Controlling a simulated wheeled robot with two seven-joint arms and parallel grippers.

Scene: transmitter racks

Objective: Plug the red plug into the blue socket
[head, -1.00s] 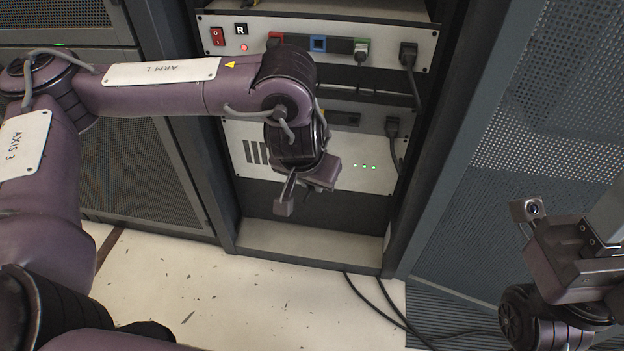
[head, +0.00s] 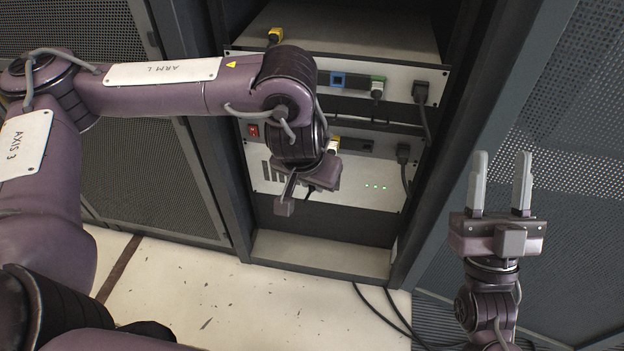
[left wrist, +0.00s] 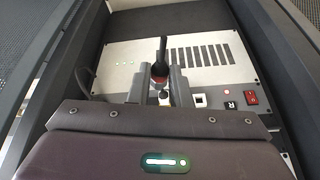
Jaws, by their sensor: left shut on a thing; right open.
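My left gripper (left wrist: 162,90) is shut on the red plug (left wrist: 160,70), which shows between its fingers in the left wrist view with a black upper part. My right gripper (head: 502,168) is open and empty, fingers pointing up, to the right of the rack.
A green-framed socket with a plug (head: 377,89) is just right of the blue one. A black plug (head: 421,92) with a hanging cable is further right. Another yellow piece (head: 274,36) is above the upper unit.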

